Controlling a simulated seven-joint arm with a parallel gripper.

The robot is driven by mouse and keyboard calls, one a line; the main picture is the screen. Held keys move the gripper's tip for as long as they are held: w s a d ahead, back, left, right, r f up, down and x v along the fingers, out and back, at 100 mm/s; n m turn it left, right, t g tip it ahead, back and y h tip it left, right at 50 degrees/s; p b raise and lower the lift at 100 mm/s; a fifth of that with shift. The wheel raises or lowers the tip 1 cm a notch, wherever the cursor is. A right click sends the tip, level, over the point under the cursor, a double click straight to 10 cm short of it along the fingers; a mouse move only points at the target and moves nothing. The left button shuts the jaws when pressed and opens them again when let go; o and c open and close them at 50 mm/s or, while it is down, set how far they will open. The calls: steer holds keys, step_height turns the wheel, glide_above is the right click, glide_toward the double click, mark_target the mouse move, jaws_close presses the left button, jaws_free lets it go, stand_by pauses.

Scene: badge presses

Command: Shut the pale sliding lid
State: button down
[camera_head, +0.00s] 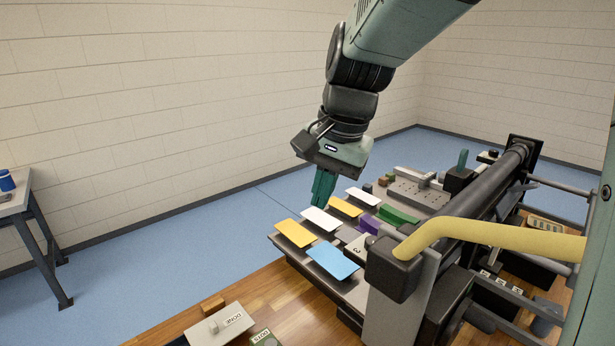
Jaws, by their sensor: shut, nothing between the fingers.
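A pale grey flat piece with a small knob and a "DONE" label (208,334) lies on the wooden surface at the bottom left of the view. It looks like the pale lid, but I cannot tell how far open it stands. My gripper (321,200) is shut and empty, its teal fingers pointing down. It hangs by the far left edge of the press bed, near the white plates, well above and right of the pale piece. I cannot tell whether the fingertips touch anything.
Yellow (295,233), white (320,219) and blue (332,261) plates lie on the press bed. A pale yellow bar (490,237) crosses the right side. A small wooden block (213,305) and a green "DOTS" piece (264,339) sit near the pale piece.

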steer(key=w+a+f+m+g, duration=0.2)
steer(key=w+a+f, duration=0.55)
steer(key=f, duration=0.25)
steer(key=m+g, duration=0.3)
glide_toward(226, 324)
steer(key=shift+y, duration=0.4)
steer(key=f, duration=0.2)
steer(key=d+f, duration=0.1)
steer(key=f, duration=0.1)
steer(key=shift+s+f, duration=0.1)
steer(key=shift+f, duration=0.1)
steer(key=shift+s+a+r, duration=0.1)
steer(key=shift+s+a, duration=0.75)
steer(key=shift+a, duration=0.1)
steer(key=shift+s+a, duration=0.5)
